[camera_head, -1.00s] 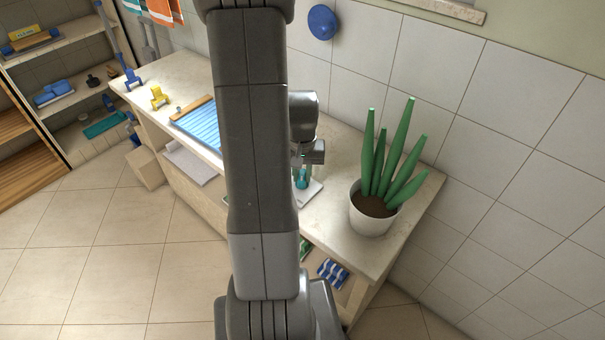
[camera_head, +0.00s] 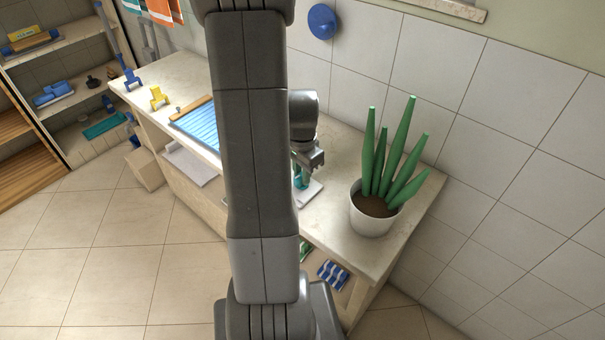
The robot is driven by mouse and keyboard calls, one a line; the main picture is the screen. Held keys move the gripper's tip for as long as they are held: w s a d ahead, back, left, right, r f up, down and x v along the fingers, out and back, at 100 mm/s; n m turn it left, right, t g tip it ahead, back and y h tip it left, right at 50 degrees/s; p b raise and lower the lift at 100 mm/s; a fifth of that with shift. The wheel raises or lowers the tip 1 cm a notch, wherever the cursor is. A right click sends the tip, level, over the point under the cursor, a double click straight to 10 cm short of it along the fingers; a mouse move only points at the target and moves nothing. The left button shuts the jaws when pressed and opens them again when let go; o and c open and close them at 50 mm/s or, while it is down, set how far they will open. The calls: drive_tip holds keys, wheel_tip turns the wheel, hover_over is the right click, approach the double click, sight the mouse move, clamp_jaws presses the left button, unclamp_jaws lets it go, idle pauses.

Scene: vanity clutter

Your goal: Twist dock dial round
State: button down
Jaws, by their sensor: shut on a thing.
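The dock (camera_head: 311,194) is a pale flat base on the vanity top, partly hidden behind my arm. A teal dial (camera_head: 301,178) stands on it. My gripper (camera_head: 304,170) points down over the dock and is shut on the teal dial. My arm covers the left part of the dock, and the fingertips are small and hard to make out.
A potted plant (camera_head: 374,207) with tall green leaves stands right of the dock. A blue ribbed board (camera_head: 201,128) and a yellow item (camera_head: 158,97) lie further left on the counter (camera_head: 340,228). Striped blue cloth (camera_head: 332,273) is below. A tiled wall rises behind.

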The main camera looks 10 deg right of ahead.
drive_tip(key=c, duration=1)
unclamp_jaws()
drive_tip(key=shift+o, duration=0.2)
wheel_tip(320, 180, up, 7)
drive_tip(key=p, duration=0.5)
